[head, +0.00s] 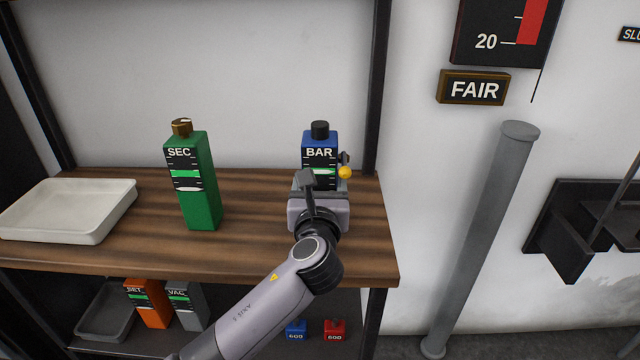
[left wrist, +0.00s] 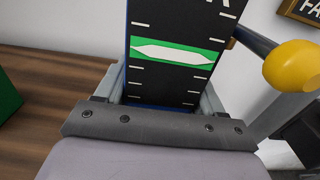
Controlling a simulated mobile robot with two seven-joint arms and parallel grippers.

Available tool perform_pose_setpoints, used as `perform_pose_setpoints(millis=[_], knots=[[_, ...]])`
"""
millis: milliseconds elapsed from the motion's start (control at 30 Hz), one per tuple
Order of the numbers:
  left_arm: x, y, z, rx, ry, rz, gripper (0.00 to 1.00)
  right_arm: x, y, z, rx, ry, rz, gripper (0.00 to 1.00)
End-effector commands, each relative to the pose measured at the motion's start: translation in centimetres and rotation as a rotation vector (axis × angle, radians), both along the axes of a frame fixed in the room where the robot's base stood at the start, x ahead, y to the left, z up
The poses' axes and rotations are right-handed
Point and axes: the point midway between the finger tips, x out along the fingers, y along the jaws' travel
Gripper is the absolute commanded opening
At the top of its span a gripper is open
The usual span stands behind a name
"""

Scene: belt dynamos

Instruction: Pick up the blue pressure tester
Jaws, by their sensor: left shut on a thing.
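The blue pressure tester (head: 320,146) has a black cap, a dark face marked BAR and a yellow knob on its right side. It stands upright at the right end of the wooden shelf. My left gripper (head: 319,187) is at its lower part, with a finger on each side, shut on it. In the left wrist view the tester's dark scale face (left wrist: 176,65) rises between the fingers, with a white pointer on a green band. The tester's base is hidden behind the gripper. My right gripper is not in view.
A green SEC tester (head: 200,185) stands to the left on the same shelf (head: 255,225). A white tray (head: 70,210) lies at the far left. A dark shelf post (head: 377,90) rises close to the right. Orange (head: 149,303) and grey testers and small weights sit below.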

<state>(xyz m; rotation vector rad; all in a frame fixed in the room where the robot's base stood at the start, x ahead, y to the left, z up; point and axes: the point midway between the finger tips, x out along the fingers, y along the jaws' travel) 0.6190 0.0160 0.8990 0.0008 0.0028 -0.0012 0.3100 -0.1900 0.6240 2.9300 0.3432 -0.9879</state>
Motion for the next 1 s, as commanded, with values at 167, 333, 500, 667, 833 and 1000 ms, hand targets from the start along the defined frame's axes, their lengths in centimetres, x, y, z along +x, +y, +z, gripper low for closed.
perform_pose_setpoints(millis=[167,333,500,667,833,1000], knots=[[0.0,-0.1,2.5,-0.004,-0.013,-0.003,0.0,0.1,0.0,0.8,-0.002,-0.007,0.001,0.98],[0.0,-0.1,5.6,-0.005,-0.015,-0.003,0.0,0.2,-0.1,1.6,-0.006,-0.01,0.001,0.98],[0.0,-0.1,9.6,-0.005,-0.015,-0.004,0.0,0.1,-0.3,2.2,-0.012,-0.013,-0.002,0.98],[0.0,-0.1,13.9,-0.005,-0.016,-0.002,0.0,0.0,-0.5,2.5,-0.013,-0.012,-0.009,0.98],[0.0,-0.1,17.2,-0.003,-0.014,-0.003,0.0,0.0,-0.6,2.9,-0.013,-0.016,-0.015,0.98],[0.0,0.0,19.2,-0.003,-0.012,-0.002,0.0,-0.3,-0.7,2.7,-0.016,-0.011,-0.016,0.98]])
